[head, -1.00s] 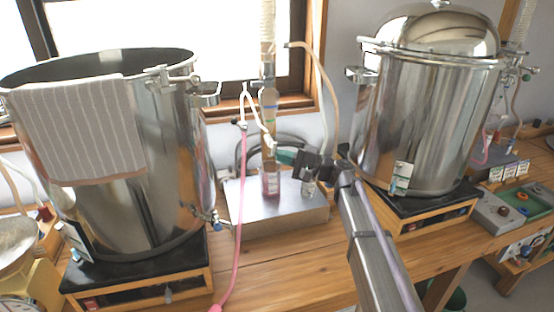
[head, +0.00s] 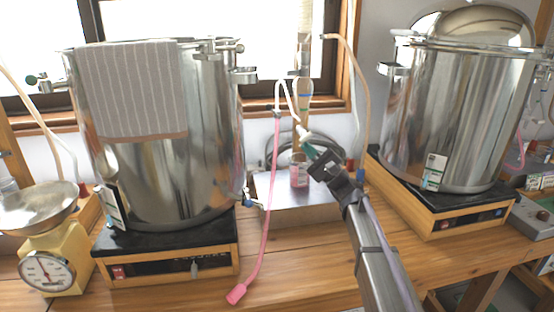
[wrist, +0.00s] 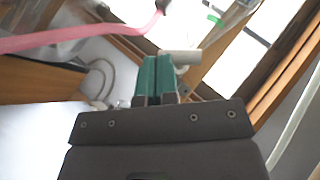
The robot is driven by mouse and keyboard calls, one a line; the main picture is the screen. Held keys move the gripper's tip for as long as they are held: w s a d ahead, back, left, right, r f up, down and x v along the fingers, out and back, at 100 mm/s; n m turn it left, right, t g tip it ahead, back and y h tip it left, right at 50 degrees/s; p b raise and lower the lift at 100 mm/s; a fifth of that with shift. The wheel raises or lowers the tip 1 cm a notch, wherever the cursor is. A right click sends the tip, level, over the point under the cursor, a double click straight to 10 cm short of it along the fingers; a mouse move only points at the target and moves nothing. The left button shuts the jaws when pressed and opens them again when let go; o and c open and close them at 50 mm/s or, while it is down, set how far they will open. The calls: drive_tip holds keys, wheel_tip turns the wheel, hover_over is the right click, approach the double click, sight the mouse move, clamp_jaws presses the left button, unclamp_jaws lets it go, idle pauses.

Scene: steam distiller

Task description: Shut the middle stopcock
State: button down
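My gripper (head: 308,145) has green fingers and is between the two steel pots, above a metal box. In the wrist view the fingers (wrist: 157,78) lie side by side with only a thin line between them. A short white cylinder (wrist: 182,57) shows at their tips; I cannot tell whether they touch it. A white tube (head: 288,92) bends down to near the fingertips in the head view. A small dark fitting (head: 277,113) joins it to a pink hose. A blue-handled tap (head: 248,199) is low on the left pot. I cannot tell for sure which is the middle stopcock.
The left pot (head: 165,175) carries a striped cloth (head: 140,90). The right pot (head: 450,120) has a domed lid. The pink hose (head: 265,220) hangs to the wooden table. A glass column and a bottle (head: 299,172) stand close behind my gripper. A scale (head: 45,270) is at the left.

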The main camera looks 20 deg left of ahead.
drive_tip(key=shift+s+a, duration=0.15)
drive_tip(key=shift+a, duration=0.05)
drive_tip(key=shift+s+a+r, duration=0.15)
drive_tip(key=shift+s+a, duration=0.1)
drive_tip(key=shift+a, duration=0.15)
drive_tip(key=shift+s+a, duration=0.1)
drive_tip(key=shift+a, duration=0.05)
idle(0.8)
